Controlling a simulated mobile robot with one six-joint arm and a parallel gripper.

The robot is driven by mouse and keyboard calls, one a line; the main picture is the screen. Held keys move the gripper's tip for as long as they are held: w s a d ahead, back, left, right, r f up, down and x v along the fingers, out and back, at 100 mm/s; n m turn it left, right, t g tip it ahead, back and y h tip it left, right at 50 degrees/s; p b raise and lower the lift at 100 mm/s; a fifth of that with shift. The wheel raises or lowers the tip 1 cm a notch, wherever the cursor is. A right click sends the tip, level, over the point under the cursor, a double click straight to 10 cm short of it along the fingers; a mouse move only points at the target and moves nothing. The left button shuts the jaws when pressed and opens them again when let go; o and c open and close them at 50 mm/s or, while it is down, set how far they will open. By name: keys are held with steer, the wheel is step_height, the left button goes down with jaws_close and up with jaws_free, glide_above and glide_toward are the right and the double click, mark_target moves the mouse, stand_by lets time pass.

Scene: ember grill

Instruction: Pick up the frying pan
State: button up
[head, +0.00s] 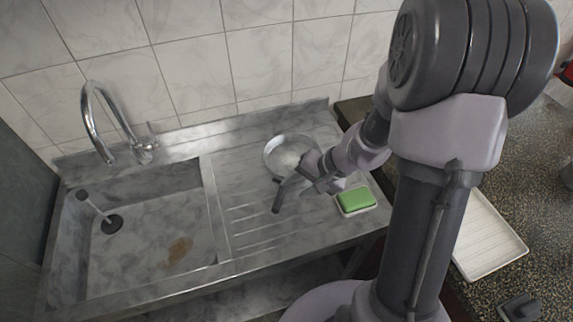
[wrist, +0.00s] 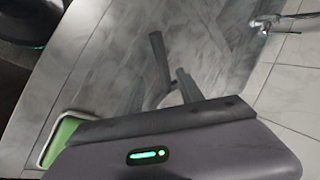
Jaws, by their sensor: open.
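The frying pan (head: 287,151) is a light metal pan lying on the ribbed drainboard right of the sink basin. The gripper and wrist cover part of the pan's right side. I cannot tell whether a finger touches the pan.
A green sponge (head: 356,199) sits in a white dish right of the pan; it also shows in the wrist view (wrist: 62,140). The sink basin (head: 150,235) and faucet (head: 100,120) are to the left. A white tray (head: 488,235) lies on the speckled counter at right.

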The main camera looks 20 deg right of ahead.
mark_target(283, 193)
steer(key=x, duration=0.2)
steer(key=b+x, duration=0.1)
steer(key=x, duration=0.2)
steer(key=b+x, duration=0.1)
steer(key=x, duration=0.2)
steer(key=shift+a+r, duration=0.2)
steer(key=shift+a, duration=0.05)
steer(key=shift+r, duration=0.1)
jaws_close()
